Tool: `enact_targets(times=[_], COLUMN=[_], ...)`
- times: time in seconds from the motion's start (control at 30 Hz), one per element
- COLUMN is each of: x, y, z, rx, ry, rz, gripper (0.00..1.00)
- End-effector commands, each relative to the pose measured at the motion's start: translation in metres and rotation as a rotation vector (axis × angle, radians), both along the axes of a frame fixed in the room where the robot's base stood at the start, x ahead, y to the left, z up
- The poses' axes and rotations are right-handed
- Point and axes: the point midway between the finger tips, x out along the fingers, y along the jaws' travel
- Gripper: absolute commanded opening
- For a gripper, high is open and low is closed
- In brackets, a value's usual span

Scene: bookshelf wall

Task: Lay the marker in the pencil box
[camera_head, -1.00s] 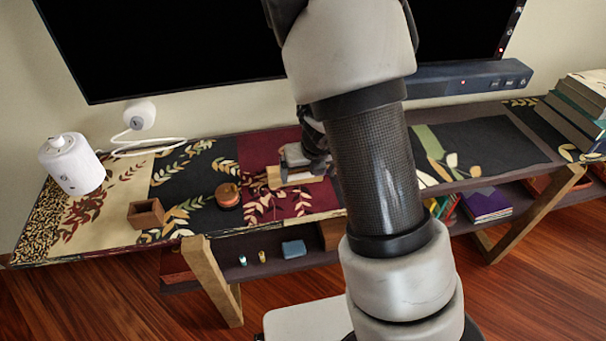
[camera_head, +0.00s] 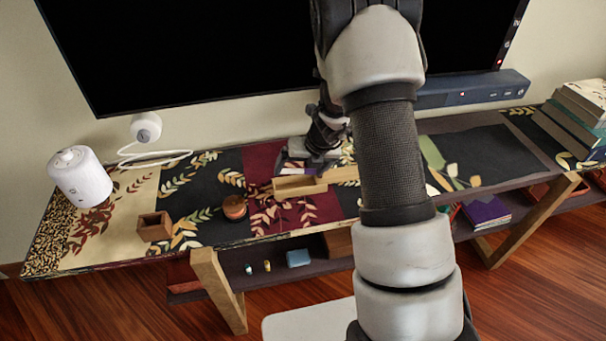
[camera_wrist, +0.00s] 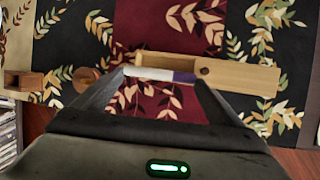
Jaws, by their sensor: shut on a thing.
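The pencil box (camera_head: 299,187) is a long, light wooden box on the dark red part of the runner. Its left part is open and a wooden lid (camera_wrist: 240,76) with a round dark knob covers the right part in the wrist view. The marker (camera_wrist: 160,74), white with a purple end, lies across between my fingertips, roughly parallel to the box. My gripper (camera_head: 316,160) is shut on it, just behind the box in the head view. In the wrist view the marker overlaps the box's open left part; its height above the box is unclear.
A round wooden container (camera_head: 235,207) and a small square wooden box (camera_head: 154,226) stand to the left. A white lamp (camera_head: 80,177) is at the far left, books (camera_head: 580,118) at the far right. A screen and soundbar (camera_head: 472,88) are behind.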

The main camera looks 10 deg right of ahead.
Motion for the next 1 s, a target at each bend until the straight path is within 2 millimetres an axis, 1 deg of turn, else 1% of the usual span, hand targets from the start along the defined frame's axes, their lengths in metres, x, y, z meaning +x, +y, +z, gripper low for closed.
enact_targets(times=[0.03,0.1,0.2,0.47,1.0], x=[0.007,0.014,0.018,0.019,0.018], y=[-0.003,-0.003,-0.003,-0.002,-0.002], z=[0.003,0.003,0.001,-0.010,-0.050], rx=[0.027,0.055,0.075,0.076,0.076], ry=[-0.002,-0.006,-0.008,-0.009,-0.008], rz=[-0.010,-0.014,-0.017,-0.015,-0.016], gripper=[0.70,0.70,0.70,0.70,0.70])
